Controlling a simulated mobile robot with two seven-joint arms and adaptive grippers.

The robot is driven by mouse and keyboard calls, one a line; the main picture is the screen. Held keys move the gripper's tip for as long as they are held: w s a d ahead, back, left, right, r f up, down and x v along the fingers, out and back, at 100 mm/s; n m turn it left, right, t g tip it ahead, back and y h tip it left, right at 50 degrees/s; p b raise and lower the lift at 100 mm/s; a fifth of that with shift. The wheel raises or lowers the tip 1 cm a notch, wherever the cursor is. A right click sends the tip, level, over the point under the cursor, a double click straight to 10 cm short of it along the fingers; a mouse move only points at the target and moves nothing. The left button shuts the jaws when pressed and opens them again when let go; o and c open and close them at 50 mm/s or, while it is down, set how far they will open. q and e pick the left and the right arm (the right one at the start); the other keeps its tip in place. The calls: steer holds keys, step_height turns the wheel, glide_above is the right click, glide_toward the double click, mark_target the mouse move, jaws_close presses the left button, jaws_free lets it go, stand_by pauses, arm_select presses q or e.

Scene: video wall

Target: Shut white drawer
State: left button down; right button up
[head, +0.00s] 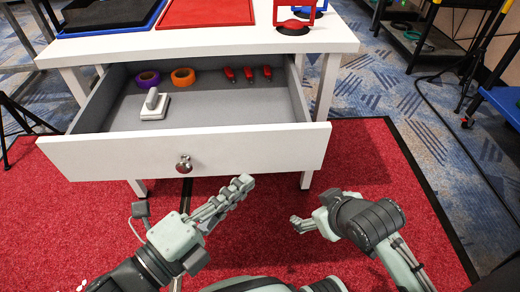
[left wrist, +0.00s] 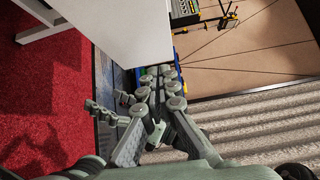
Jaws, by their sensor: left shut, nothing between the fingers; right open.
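The white drawer (head: 250,153) stands pulled well out from under a white table in the head view. Its front has a round metal knob (head: 184,163). My left gripper (head: 243,184) is shut and empty, just in front of and below the lower edge of the drawer front. In the left wrist view its fingers (left wrist: 165,85) are together beside a white panel (left wrist: 130,30), probably the drawer front; I cannot tell whether they touch it. My right gripper (head: 298,223) is open and empty, low over the red carpet, to the right of the left one and apart from the drawer.
The drawer holds a purple roll (head: 147,79), an orange roll (head: 183,77), several red-handled tools (head: 248,74) and a grey-white block (head: 154,106). The white tabletop (head: 180,40) above bears trays. Red carpet (head: 370,160) is clear to the right.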

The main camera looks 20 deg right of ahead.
mark_target(273, 140)
arm_select(q)
steer(key=shift+w+d, duration=1.45)
steer(key=shift+w, duration=0.2)
steer(key=shift+w+d, duration=1.4)
steer(key=shift+w, duration=0.2)
arm_select(e)
steer(key=shift+s+d+f+g, duration=0.3)
steer(key=shift+s+d+g, duration=0.15)
steer(key=shift+s, duration=0.2)
